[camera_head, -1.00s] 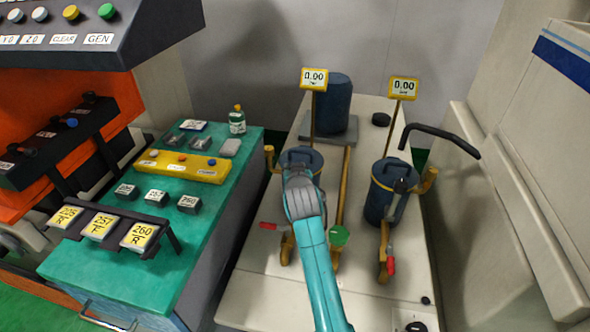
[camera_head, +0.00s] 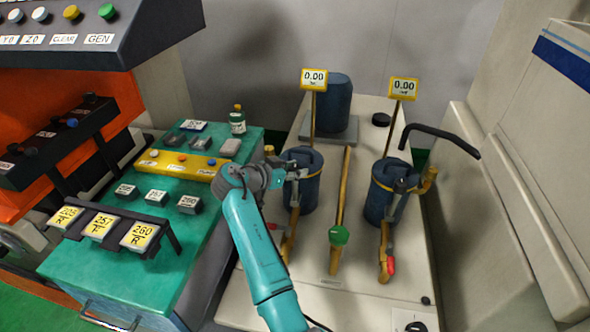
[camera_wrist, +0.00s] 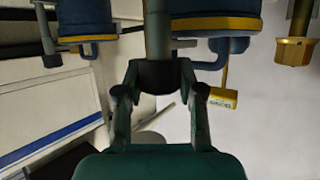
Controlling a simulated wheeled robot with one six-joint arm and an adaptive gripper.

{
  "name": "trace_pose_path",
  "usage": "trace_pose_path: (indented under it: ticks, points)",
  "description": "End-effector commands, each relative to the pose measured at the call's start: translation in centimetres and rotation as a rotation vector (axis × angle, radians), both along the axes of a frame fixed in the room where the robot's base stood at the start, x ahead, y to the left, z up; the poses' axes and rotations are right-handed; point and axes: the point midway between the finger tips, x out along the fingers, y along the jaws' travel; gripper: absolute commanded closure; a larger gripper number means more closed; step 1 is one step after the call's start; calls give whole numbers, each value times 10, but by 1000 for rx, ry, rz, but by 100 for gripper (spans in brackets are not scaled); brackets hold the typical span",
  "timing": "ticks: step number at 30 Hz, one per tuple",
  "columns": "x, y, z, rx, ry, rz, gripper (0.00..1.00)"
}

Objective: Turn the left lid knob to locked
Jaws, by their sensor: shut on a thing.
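The left canister (camera_head: 310,192) is a dark blue pot with a lid, standing on the pale bench below a yellow 0.00 gauge. My gripper (camera_head: 296,173) reaches its lid front from the left. In the wrist view my gripper (camera_wrist: 158,85) is shut on a dark knob (camera_wrist: 157,74) at the end of a grey shaft, which I take for the left lid knob. In the head view the knob is largely hidden by my gripper, and its lock marking cannot be read. The left canister (camera_wrist: 218,8) also shows in the wrist view, which looks upside down.
A matching right canister (camera_head: 385,195) stands beside it, with its own gauge (camera_head: 403,89). A green-knobbed lever (camera_head: 339,235) lies between them. A black bent handle (camera_head: 440,138) juts from the right. The teal cabinet (camera_head: 110,225) is at left.

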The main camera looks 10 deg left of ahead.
Motion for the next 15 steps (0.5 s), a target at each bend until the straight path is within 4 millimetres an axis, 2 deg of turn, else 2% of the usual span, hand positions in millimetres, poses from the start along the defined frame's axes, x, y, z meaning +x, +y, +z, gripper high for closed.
trace_pose_path:
  ticks: [6, 15]
  points:
    - [0, 1, -1, -1, 3, -111, 97]
    - [0, 0, -1, 0, 4, -186, 97]
